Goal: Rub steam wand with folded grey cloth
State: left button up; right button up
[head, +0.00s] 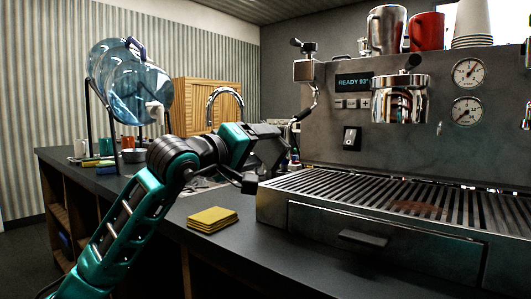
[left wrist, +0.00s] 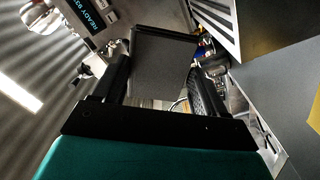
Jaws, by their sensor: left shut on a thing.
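The steam wand (head: 316,97) hangs at the left side of the steel espresso machine (head: 345,165), below a valve with a black knob. My left gripper (head: 270,143) is just left of the wand's lower end, above the counter. It is shut on the folded grey cloth (left wrist: 160,62), a flat grey square between its fingers in the left wrist view. In the head view the cloth is hard to tell from the dark gripper. The wand's lower tip is near the gripper; I cannot tell whether the cloth touches it. My right gripper is not in view.
A stack of folded yellow cloths (head: 213,219) lies on the counter (head: 225,254) below my left arm. The slatted drip tray (head: 400,197) juts out at right.

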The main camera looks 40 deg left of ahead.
pick_arm(q)
jog(key=shift+s, duration=0.1)
jog(key=shift+s+a, duration=0.1)
jog(key=shift+s, duration=1.35)
